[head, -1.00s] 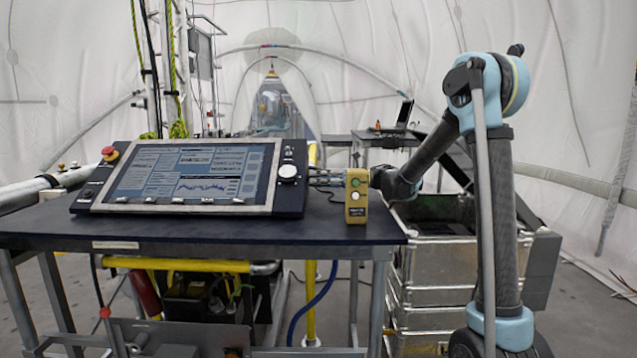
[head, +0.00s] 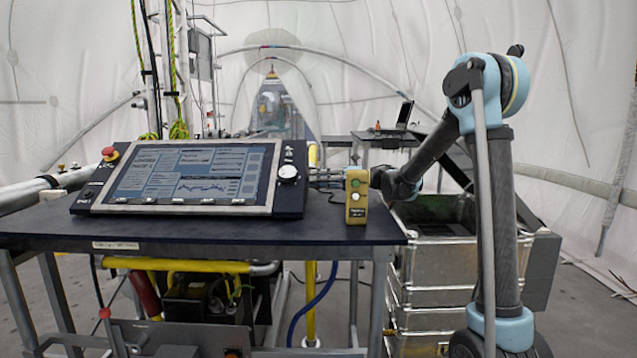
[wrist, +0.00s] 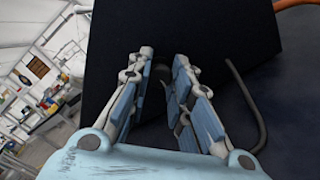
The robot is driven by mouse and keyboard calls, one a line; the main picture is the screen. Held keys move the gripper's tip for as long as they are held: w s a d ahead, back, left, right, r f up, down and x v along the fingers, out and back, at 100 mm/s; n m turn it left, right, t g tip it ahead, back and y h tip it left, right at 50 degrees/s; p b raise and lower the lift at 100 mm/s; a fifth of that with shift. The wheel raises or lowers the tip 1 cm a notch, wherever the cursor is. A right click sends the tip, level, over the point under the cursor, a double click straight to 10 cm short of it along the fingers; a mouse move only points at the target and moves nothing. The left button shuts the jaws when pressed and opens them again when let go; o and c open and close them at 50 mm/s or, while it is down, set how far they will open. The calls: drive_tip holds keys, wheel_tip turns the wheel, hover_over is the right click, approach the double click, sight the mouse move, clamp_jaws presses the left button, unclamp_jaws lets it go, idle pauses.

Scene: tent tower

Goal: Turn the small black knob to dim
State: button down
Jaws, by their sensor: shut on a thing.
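The console (head: 185,180) with a lit screen stands tilted on the dark table. My gripper (head: 316,178) reaches in from the right to the console's right side. In the wrist view, my gripper (wrist: 163,58) has its two blue-padded fingers against the dark side panel (wrist: 215,50). A small black knob (wrist: 160,82) shows faintly between the fingers, and they are closed on it. It is dark on dark, so its marks and angle cannot be read. The head view does not show it clearly.
A yellow box (head: 356,198) with buttons stands just in front of my gripper. A white dial (head: 288,173) is on the console's face and a red stop button (head: 110,153) at its left. A cable (wrist: 245,100) curves beside my fingers. Metal crates (head: 435,260) stand right of the table.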

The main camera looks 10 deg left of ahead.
drive_tip(key=shift+f, duration=0.1)
drive_tip(key=c, duration=1.4)
unclamp_jaws()
drive_tip(key=shift+c, duration=0.2)
drive_tip(key=shift+d, duration=0.1)
drive_tip(key=v, duration=1.2)
drive_tip(key=shift+f, duration=0.1)
